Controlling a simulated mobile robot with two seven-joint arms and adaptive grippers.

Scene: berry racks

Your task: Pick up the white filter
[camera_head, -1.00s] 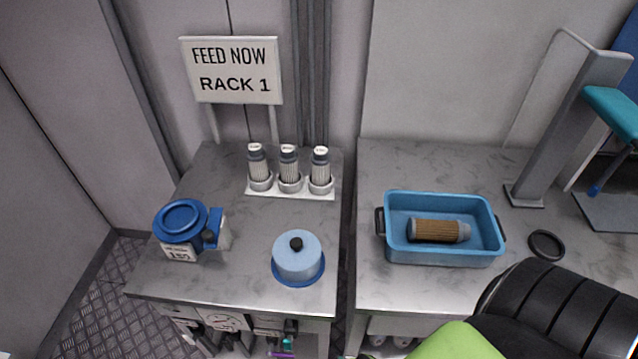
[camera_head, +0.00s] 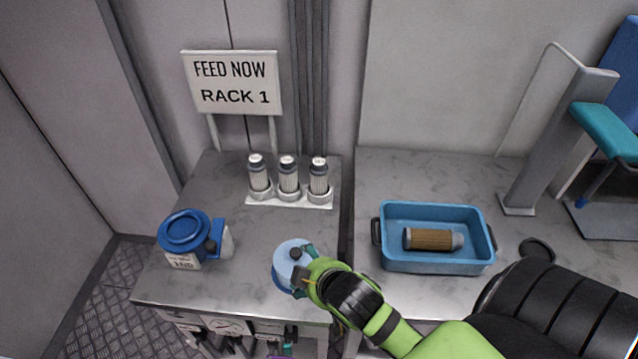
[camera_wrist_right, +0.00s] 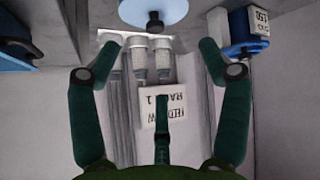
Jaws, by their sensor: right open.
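Three white filters (camera_head: 288,178) with dark collars stand upright in a white holder (camera_head: 262,201) at the back of the left table. The filters also show between my fingers in the right wrist view (camera_wrist_right: 139,60), which is upside down. My right gripper (camera_head: 304,271) is open beside a light-blue round housing (camera_head: 286,257) with a black knob, at the table's front. In the head view its fingers overlap the housing's right side; I cannot tell if they touch. In the wrist view the gripper (camera_wrist_right: 160,52) has nothing between its fingertips. My left gripper is not in view.
A blue tray (camera_head: 437,267) on the right table holds a brown filter (camera_head: 430,239). A black ring (camera_head: 537,249) lies right of it. A blue-lidded container (camera_head: 188,236) stands at left. A "FEED NOW RACK 1" sign (camera_head: 232,84) stands behind the filters.

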